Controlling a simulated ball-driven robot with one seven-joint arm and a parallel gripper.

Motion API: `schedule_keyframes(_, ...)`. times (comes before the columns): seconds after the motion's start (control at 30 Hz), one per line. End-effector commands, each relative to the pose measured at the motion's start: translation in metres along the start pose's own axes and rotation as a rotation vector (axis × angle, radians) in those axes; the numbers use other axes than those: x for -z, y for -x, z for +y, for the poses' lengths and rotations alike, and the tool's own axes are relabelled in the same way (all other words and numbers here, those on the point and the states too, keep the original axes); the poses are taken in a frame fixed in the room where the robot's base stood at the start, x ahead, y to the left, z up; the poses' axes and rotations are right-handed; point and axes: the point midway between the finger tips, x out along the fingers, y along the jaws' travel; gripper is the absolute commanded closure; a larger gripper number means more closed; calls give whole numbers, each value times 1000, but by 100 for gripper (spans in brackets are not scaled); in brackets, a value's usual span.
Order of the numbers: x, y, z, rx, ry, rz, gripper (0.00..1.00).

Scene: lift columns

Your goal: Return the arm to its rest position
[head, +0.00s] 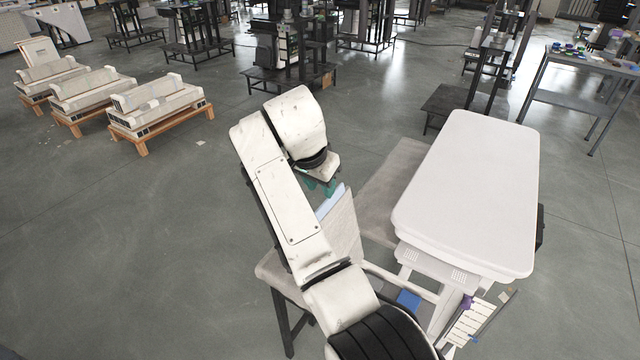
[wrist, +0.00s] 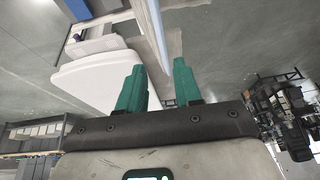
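My white arm stretches up the middle of the head view and bends over at its top. My gripper (head: 322,188) hangs below the bend, mostly hidden behind the wrist, with only bits of its green fingers showing.
A white lift column with a rounded white top (head: 472,185) stands to the right of my arm. A grey bench (head: 385,185) lies beside it, with an upright pale panel (head: 344,228) close to my gripper. Pallets with pale parts (head: 158,106) stand far left.

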Motion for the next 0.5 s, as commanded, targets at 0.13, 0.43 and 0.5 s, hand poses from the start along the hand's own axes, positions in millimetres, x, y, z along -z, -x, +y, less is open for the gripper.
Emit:
schedule_keyframes(0.13,0,0,0,0,0,0,66)
schedule_keyframes(0.43,0,0,0,0,-1,1,66)
schedule_keyframes(0.5,-4,-12,10,-4,10,-9,66)
